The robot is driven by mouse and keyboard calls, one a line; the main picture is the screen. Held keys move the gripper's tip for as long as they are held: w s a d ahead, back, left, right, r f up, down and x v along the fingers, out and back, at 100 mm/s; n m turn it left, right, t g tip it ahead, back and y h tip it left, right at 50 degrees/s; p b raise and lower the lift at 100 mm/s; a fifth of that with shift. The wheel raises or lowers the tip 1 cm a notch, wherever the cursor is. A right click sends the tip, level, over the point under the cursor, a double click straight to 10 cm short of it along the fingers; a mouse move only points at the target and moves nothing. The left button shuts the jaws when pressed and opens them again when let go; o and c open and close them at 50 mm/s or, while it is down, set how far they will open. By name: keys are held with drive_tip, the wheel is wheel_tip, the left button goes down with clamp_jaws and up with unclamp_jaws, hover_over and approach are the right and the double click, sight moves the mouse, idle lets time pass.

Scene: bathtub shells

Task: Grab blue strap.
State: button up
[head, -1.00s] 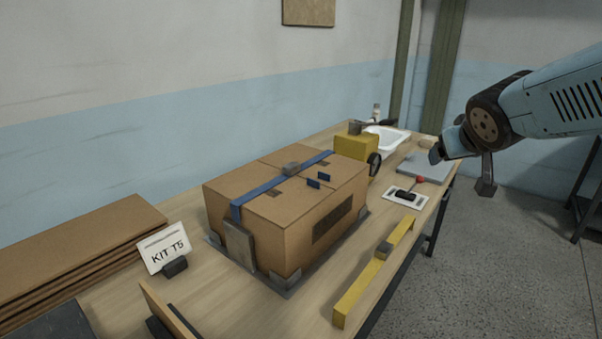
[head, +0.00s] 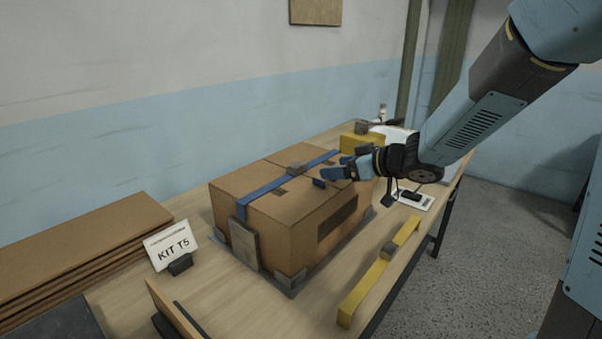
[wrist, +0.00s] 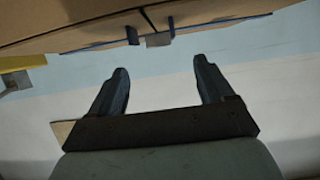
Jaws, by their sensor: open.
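A blue strap (head: 272,187) runs across the top of a closed cardboard box (head: 290,222) and down its near left side. A grey buckle (head: 296,168) sits on the strap. A small blue tab (head: 319,183) stands on the box top near the front edge. My gripper (head: 336,172) is above the right part of the box top, to the right of the strap, and partly hides the box. In the wrist view my gripper (wrist: 160,78) is open and empty between its fingers. The box (wrist: 65,25) and part of blue strapping (wrist: 205,20) show beyond the fingertips.
A card reading "KIT T5" (head: 171,246) stands left of the box. Flat cardboard sheets (head: 90,245) lie at the left. A yellow bar (head: 378,275) lies along the table's right edge. A yellow block (head: 360,143) stands behind the box.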

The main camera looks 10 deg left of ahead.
approach(301, 168)
drive_tip(key=x, duration=0.3)
drive_tip(key=shift+s+f, duration=0.1)
drive_tip(key=shift+f, duration=0.2)
drive_tip(key=shift+r+x, duration=0.15)
drive_tip(key=shift+x, duration=1.15)
drive_tip(key=shift+r+x, duration=0.15)
drive_tip(key=shift+x, duration=1.15)
drive_tip(key=c, duration=1.2)
